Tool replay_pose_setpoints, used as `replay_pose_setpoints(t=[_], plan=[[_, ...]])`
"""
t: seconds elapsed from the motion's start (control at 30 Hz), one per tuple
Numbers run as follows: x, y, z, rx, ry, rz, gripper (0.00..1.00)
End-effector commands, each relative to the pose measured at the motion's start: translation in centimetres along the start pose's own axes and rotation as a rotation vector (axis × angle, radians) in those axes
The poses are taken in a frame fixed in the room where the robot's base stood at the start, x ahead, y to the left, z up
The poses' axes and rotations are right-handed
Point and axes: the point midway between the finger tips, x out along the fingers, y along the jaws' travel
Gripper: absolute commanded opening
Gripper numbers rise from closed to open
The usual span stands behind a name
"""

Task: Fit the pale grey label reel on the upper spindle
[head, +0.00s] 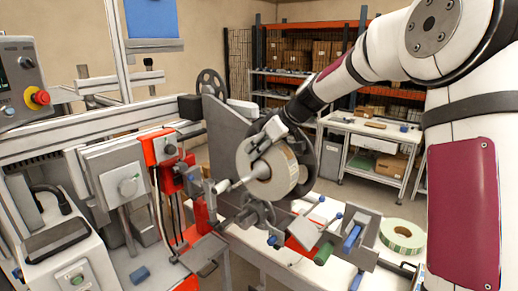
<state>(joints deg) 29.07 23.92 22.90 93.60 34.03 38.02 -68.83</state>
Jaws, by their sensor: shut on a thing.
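A dark round disc (303,150) is behind the reel on the machine's grey upright plate (226,135). A light cylindrical shaft (230,183) lines up with the reel's core at the left. I cannot tell whether the reel is around the upper spindle or only in front of it.
Rollers and a blue-ended bar (352,238) stick out below the reel. A second, greenish reel (402,235) lies on the white table at right. A dark spoked wheel (211,84) tops the machine. A red emergency button (40,98) is at far left.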

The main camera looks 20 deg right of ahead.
Motion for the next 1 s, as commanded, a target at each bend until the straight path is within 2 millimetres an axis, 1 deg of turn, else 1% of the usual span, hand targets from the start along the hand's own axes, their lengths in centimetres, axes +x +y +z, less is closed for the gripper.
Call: replay_pose_setpoints(t=[0.07, 0.1, 0.17, 0.43, 0.57, 0.67, 1.0], plan=[[-0.1, 0.0, -0.2, -0.001, 0.004, 0.003, 0.00], [-0.1, 0.0, -0.2, -0.001, 0.004, 0.003, 0.46], [-0.1, 0.0, -0.2, -0.001, 0.003, 0.002, 0.60], [0.1, -0.1, 0.1, 0.001, -0.002, -0.002, 0.61], [-0.4, 0.0, 0.1, 0.001, -0.001, 0.000, 0.61], [-1.6, 0.0, 0.0, 0.000, 0.000, 0.003, 0.61], [-8.3, 0.1, 0.0, 0.001, 0.002, 0.005, 0.61]])
